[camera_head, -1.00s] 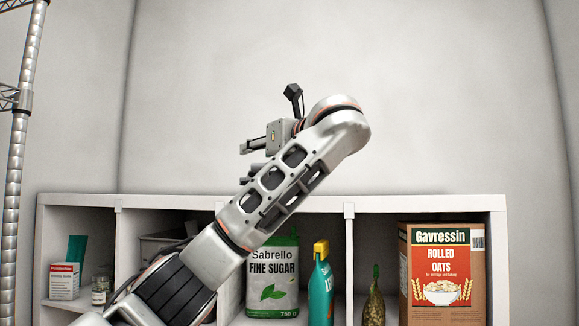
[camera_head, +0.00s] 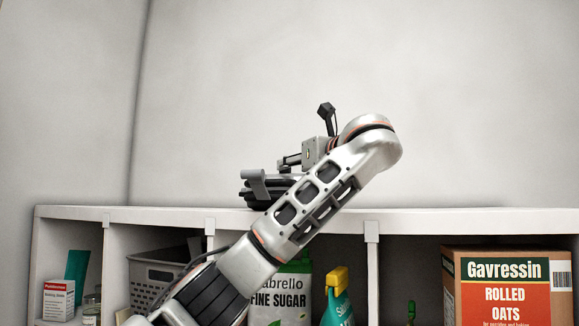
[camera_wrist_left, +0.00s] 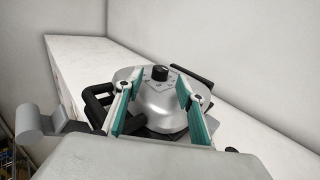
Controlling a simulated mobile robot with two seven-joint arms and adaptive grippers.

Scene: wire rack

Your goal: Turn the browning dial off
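A silver domed appliance with a black dial (camera_wrist_left: 160,73) and printed marks around the dial shows in the left wrist view. Its body (camera_wrist_left: 160,98) sits on the white unit's top. My left gripper (camera_wrist_left: 161,84) is open, its two teal-padded fingers on either side of the dome. The dial appears between the fingertips; I see no grip on it, and the exact gap is unclear. In the head view a dark ribbed appliance part (camera_head: 262,194) with a grey handle shows beside my left arm, which hides the rest and the fingertips. My right gripper is not in view.
The white shelf unit (camera_head: 480,221) has open compartments with a sugar pack (camera_head: 280,298), a teal bottle (camera_head: 338,300), a rolled oats box (camera_head: 505,284) and a grey basket (camera_head: 150,278). Bare wall stands behind. The unit's top is clear at right.

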